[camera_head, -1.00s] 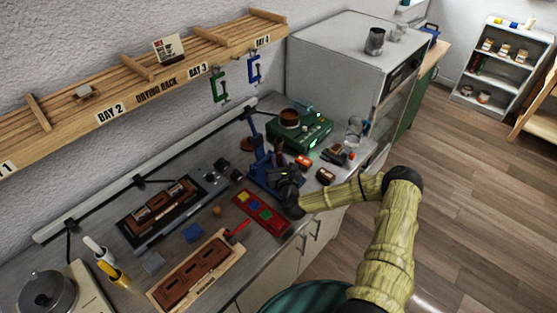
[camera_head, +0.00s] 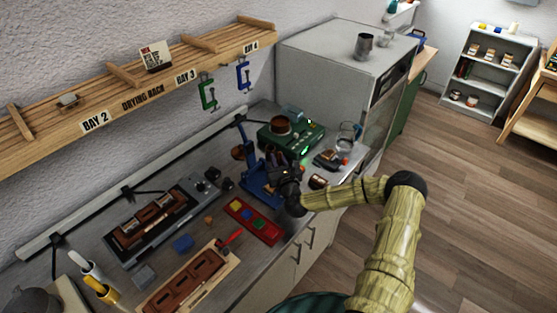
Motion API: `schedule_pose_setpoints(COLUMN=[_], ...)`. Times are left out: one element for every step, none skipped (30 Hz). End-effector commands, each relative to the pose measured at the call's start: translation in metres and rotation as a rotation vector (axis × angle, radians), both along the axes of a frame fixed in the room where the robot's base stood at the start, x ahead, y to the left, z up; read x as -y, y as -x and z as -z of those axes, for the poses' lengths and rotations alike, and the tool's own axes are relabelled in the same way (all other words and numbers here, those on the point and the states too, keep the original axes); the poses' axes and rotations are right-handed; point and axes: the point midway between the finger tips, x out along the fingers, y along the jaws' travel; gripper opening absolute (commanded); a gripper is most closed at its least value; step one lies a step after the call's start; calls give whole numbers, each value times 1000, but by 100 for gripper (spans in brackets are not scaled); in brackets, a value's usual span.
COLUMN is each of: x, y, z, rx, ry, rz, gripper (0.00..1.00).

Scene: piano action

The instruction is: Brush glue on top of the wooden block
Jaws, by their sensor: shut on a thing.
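My gripper (camera_head: 284,173) is over the right part of the workbench, beside a blue stand (camera_head: 258,178). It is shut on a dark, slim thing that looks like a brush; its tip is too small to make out. A brown pot (camera_head: 280,125) stands on a green unit (camera_head: 294,138) just behind my gripper. A small brown block (camera_head: 209,220) lies on the bench left of the red tray. Another small brown piece (camera_head: 318,181) lies right of my gripper, near my forearm. I cannot tell which of these is the task's wooden block, or whether either has glue on it.
A red tray (camera_head: 236,213) with coloured pads lies in front of the blue stand. A wooden tray (camera_head: 227,265) with brown pieces is nearer the front. A glass jar (camera_head: 346,135) stands at the back right. A drying rack (camera_head: 130,90) runs along the wall.

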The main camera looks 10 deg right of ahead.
Motion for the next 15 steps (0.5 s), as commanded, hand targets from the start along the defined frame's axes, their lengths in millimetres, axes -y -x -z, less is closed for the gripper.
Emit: schedule_pose_setpoints(x=[-3, -5, -7, -9, -11, -13, -15, -16, -19, -21, -22, -25, -26, -28, -30], y=[2, 3, 4, 6, 7, 9, 10, 11, 13, 15, 16, 17, 19, 20, 22], z=[0, 0, 1, 1, 1, 1, 1, 1, 2, 2, 2, 2, 2, 2, 2], rx=[0, 0, 0, -1, -1, -1, -1, -1, -1, -2, -2, -1, -1, -1, -1], ry=[-1, -1, -1, -2, -2, -3, -3, -2, -2, -2, -3, -3, -2, -2, -1], rz=[-1, -1, -2, -2, -3, -2, -2, -1, -2, -2, -2, -2, -1, -1, -2], gripper=[0, 0, 0, 0, 0, 0, 0, 0, 0, 0, 0, 0, 0, 0, 0])
